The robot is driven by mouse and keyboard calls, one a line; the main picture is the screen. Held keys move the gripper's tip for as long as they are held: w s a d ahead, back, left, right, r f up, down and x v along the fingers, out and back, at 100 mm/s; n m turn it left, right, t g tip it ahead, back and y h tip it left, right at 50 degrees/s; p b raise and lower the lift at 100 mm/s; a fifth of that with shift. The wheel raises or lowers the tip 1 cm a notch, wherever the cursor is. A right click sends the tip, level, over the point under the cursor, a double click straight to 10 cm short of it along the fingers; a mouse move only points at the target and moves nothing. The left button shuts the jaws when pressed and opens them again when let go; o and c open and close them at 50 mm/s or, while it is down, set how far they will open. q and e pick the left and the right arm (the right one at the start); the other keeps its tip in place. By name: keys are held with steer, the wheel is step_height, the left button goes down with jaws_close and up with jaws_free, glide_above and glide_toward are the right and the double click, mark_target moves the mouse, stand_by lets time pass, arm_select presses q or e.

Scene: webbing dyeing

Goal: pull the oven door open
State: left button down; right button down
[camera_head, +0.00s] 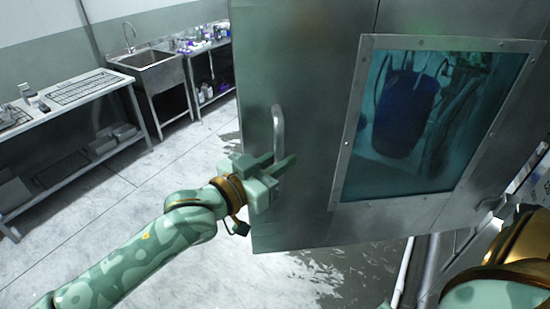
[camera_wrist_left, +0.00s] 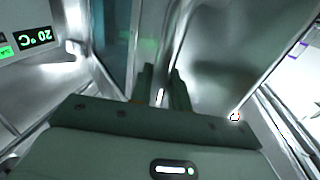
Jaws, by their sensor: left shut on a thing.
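The oven door (camera_head: 310,150) is a large grey metal panel with a framed blue-green window (camera_head: 430,175). Its upright metal handle (camera_head: 278,125) is near the door's left edge. My left gripper (camera_head: 279,163) is shut on the lower part of the handle, its fingers reaching in from the left. In the left wrist view the gripper's two dark fingers (camera_wrist_left: 162,88) stand either side of the handle, with the door's metal behind. I cannot tell exactly how far the door stands open. My right gripper is out of view; only part of my right arm shows at the lower right.
A sink (camera_head: 155,65) and metal tables with shelves (camera_head: 75,95) stand along the left wall. The pale floor (camera_head: 150,170) between them and the door is clear, with dark wet patches. A display reading 20°C (camera_wrist_left: 33,39) shows upside down in the left wrist view.

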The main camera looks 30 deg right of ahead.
arm_select(q)
steer(key=shift+r, duration=0.15)
steer(key=c, duration=1.4)
jaws_free()
steer(key=shift+d, duration=0.1)
steer(key=b+v, duration=0.3)
steer(key=v, duration=1.3)
steer(key=shift+s, duration=0.1)
